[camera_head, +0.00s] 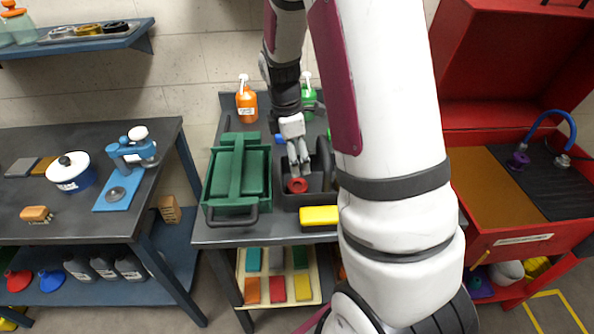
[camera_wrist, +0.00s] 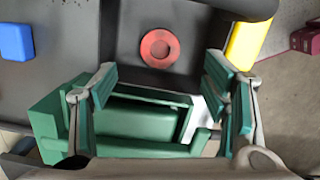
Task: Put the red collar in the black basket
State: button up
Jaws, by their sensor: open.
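The red collar (camera_head: 297,185) is a flat ring with a hole. It lies inside the black basket (camera_head: 287,201), on its floor, and shows whole in the wrist view (camera_wrist: 160,47). The basket's dark floor (camera_wrist: 198,38) is bare around the ring in that view. My gripper (camera_head: 296,172) points down over the basket in the head view. In the wrist view its two teal-padded fingers (camera_wrist: 160,84) are wide apart with nothing between them. The collar is apart from both fingers.
Orange (camera_head: 247,104) and green (camera_head: 308,98) bottles stand at the table's back.

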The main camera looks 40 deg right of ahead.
jog(key=s+a+r+m+t, duration=0.25)
jog(key=s+a+r, duration=0.2)
jog(key=r, duration=0.45)
jog(key=s+a+r+m+t, duration=0.1)
jog(key=s+a+r+m, duration=0.25)
jog(key=a+r, duration=0.35)
jog(key=s+a+r+m+t, duration=0.1)
jog(key=s+a+r+m, duration=0.1)
jog(key=s, duration=0.3)
jog(key=s+a+r+m+t+y, duration=0.1)
jog(key=s+a+r+m, duration=0.2)
jog(key=s+m, duration=0.2)
jog(key=shift+s+a+r, duration=0.15)
jog(key=shift+a+r, duration=0.05)
jog(key=shift+a, duration=0.15)
